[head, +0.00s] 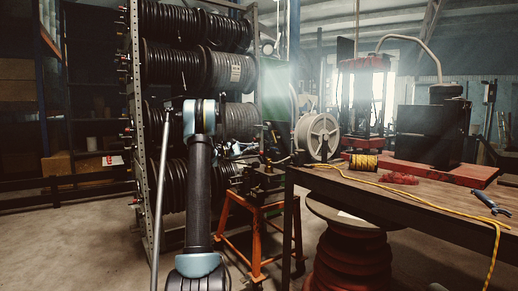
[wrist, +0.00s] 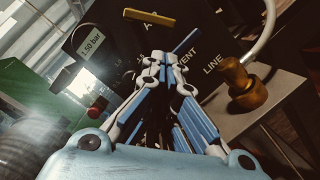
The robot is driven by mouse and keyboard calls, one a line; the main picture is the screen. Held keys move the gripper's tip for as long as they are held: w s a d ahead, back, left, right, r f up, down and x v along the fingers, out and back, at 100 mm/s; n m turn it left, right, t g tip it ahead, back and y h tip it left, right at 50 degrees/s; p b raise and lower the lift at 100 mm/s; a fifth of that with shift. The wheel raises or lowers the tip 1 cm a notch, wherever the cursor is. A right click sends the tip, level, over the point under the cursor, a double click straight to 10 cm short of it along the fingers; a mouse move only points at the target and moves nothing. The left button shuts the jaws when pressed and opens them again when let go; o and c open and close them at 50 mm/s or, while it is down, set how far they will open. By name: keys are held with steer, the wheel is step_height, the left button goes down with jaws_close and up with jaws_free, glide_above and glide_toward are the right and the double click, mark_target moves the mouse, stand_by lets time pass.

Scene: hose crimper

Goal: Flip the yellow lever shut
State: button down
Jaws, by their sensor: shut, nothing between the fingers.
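The yellow lever (wrist: 150,17) is a flat bar at the top of the wrist view, on a dark panel (wrist: 205,50). It lies nearly level across the picture, tilted slightly down to the right. My gripper (wrist: 163,62) is shut and empty, its fingertips together below the lever in the picture. A gap shows between them and the lever; I cannot tell the depth. The fingers cover part of the panel lettering; "VENT" and "LINE" show. In the head view I cannot make out the lever or the gripper.
A brass knob (wrist: 238,85) stands right of my fingers, a display reading 1.50 bar (wrist: 90,38) and a red button (wrist: 97,108) to the left. In the head view, a hose rack (head: 134,150), an orange stand (head: 257,235) and a workbench (head: 400,190) surround my arm.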

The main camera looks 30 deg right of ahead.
steer(key=shift+s+a+r+n+t+y, duration=0.1)
steer(key=shift+s+r+n+t+y, duration=0.2)
steer(key=shift+n+t+y, duration=0.75)
steer(key=shift+s+a+r+n+t+y, duration=0.1)
steer(key=shift+s+r+n+t+y, duration=0.15)
steer(key=shift+n+t, duration=0.9)
steer(key=shift+s+a+r+n+t+y, duration=0.1)
steer(key=shift+s+r+n+t+y, duration=0.4)
steer(key=shift+t, duration=1.3)
steer(key=shift+w+f, duration=0.15)
steer(key=shift+f, duration=0.05)
steer(key=d, duration=0.9)
steer(key=shift+s+d+r, duration=0.2)
steer(key=shift+s+d, duration=0.05)
steer(key=shift+a, duration=0.2)
